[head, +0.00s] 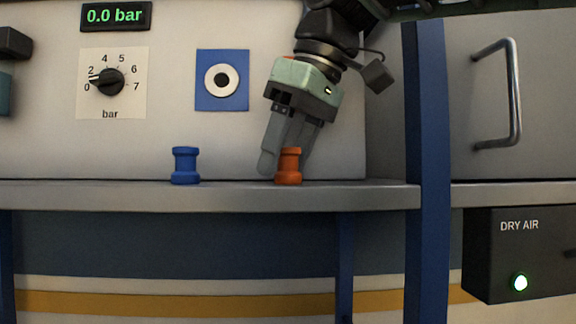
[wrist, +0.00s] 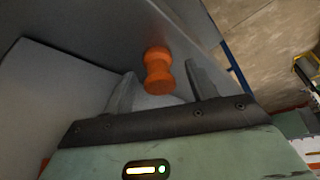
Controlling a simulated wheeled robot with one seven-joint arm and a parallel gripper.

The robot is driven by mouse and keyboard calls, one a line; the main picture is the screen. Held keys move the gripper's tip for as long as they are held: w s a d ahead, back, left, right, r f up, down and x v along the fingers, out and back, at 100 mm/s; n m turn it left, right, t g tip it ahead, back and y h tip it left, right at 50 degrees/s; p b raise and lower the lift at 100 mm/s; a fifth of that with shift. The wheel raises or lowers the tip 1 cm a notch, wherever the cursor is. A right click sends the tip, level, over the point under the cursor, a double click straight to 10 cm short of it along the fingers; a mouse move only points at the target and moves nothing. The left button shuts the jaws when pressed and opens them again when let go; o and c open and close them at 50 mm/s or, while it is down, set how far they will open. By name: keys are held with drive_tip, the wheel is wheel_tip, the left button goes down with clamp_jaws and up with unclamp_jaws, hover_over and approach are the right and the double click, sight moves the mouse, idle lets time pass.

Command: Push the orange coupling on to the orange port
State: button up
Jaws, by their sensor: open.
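The orange coupling (head: 289,166) is a small waisted spool standing upright on the grey ledge. In the wrist view the orange coupling (wrist: 158,72) lies in the gap between the fingertips, with space seen on both sides. My gripper (head: 283,160) points down at the ledge, tilted, with its fingers around or just behind the coupling. It also shows in the wrist view (wrist: 162,74), open and not closed on anything. No orange port is clearly seen. A small orange sliver (head: 291,60) shows by the top of my gripper, and the rest there is hidden.
A blue coupling (head: 185,166) stands to the left on the ledge (head: 110,195). A blue plate with a white ring port (head: 222,80) is on the panel above. A blue post (head: 427,150) and a door handle (head: 512,95) are at right. The ledge between the couplings is clear.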

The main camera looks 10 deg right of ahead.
sight(287, 147)
drive_tip(key=c, duration=1)
drive_tip(key=shift+s+r, duration=0.1)
drive_tip(key=shift+r+b, duration=0.15)
drive_tip(key=shift+b, duration=0.25)
wheel_tip(287, 147, up, 11)
drive_tip(key=p, duration=0.3)
drive_tip(key=s+b, duration=0.1)
drive_tip(key=s, duration=0.5)
drive_tip(key=s+b, duration=0.2)
drive_tip(key=s, duration=0.5)
drive_tip(key=s+b, duration=0.2)
drive_tip(key=s, duration=0.4)
drive_tip(key=shift+s+a, duration=0.3)
drive_tip(key=shift+s, duration=0.1)
